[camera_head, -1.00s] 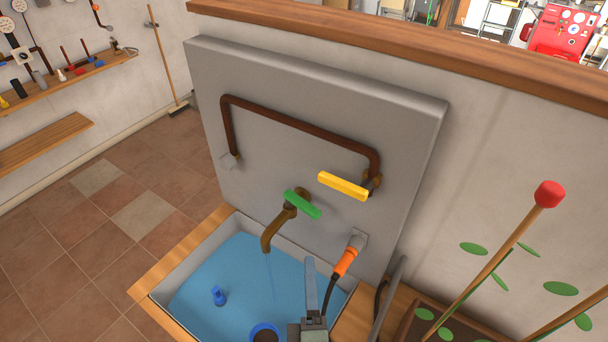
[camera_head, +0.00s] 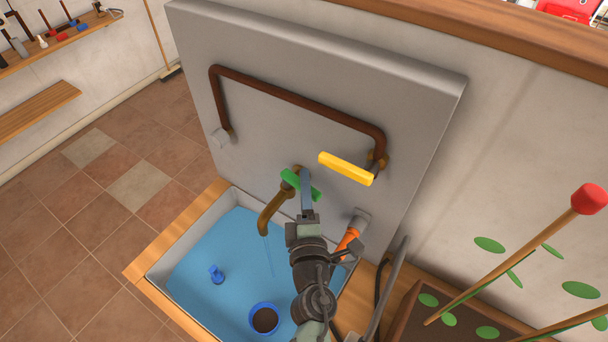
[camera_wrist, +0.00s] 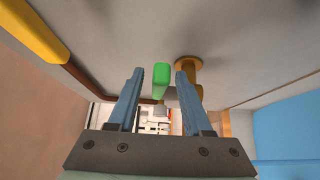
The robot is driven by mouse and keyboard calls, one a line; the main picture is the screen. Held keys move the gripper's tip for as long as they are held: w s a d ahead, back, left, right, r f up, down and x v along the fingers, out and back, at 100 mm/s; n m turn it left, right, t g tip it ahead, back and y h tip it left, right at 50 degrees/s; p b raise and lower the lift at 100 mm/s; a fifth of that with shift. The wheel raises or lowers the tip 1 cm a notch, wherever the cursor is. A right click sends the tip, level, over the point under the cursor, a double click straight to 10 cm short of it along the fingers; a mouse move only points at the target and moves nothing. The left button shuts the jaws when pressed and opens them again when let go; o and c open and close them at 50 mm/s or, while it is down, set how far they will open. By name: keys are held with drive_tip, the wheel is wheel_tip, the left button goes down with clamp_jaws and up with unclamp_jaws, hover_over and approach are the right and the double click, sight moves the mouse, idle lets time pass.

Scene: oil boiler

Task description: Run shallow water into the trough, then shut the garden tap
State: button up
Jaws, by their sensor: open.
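The garden tap is a brass spout (camera_head: 272,212) with a green lever handle (camera_head: 300,184), fixed to the grey panel. A thin stream of water falls from the spout into the trough (camera_head: 164,262), where blue water (camera_head: 215,250) covers the bottom. My gripper (camera_head: 306,188) is up at the green handle in the head view. In the wrist view the green handle (camera_wrist: 161,80) lies between the two blue fingers of my open gripper (camera_wrist: 158,90), with gaps at both sides. My arm hides part of the trough's right side.
A yellow lever (camera_head: 345,168) on a brown pipe (camera_head: 300,100) sits just above right of the tap. An orange hose connector (camera_head: 347,241) is below right. A blue pot (camera_head: 264,319) and a small blue object (camera_head: 216,273) are in the trough. Plants on stakes (camera_head: 535,255) stand at right.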

drive_tip(key=shift+w+a+b, duration=0.1)
drive_tip(key=shift+w+b, duration=0.25)
drive_tip(key=shift+w, duration=1.4)
drive_tip(key=shift+c, duration=0.2)
clamp_jaws()
